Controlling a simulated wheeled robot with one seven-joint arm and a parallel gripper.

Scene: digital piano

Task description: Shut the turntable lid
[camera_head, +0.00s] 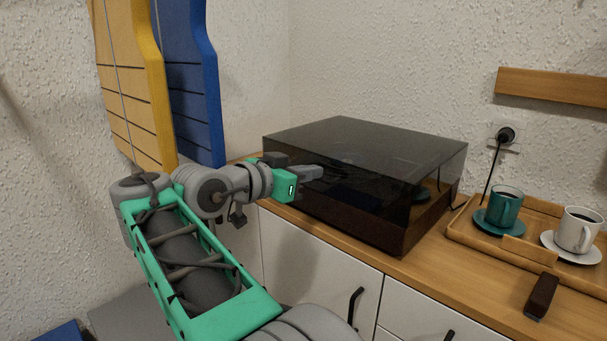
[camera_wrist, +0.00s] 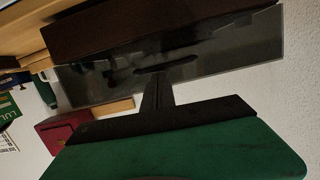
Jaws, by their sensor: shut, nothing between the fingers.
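The turntable has a dark see-through lid (camera_head: 375,140) over a dark brown base (camera_head: 375,230) on the wooden cabinet top. The lid lies down over the base, its top looking about level. Any small gap at its lower edge is hard to tell. My gripper (camera_head: 313,173) is shut and empty, in front of the lid's left front side. In the wrist view my gripper (camera_wrist: 157,90) points at the glossy lid (camera_wrist: 225,55), with the brown base (camera_wrist: 150,25) beyond it. I cannot tell whether the fingertips touch the lid.
On the right, a wooden tray (camera_head: 462,232) holds a teal cup (camera_head: 503,207) and a white cup (camera_head: 577,230) on saucers. A dark brown object (camera_head: 541,296) lies near the front edge. A plug (camera_head: 506,135) with a cable is on the wall. Yellow (camera_head: 130,90) and blue (camera_head: 190,80) panels stand behind my arm.

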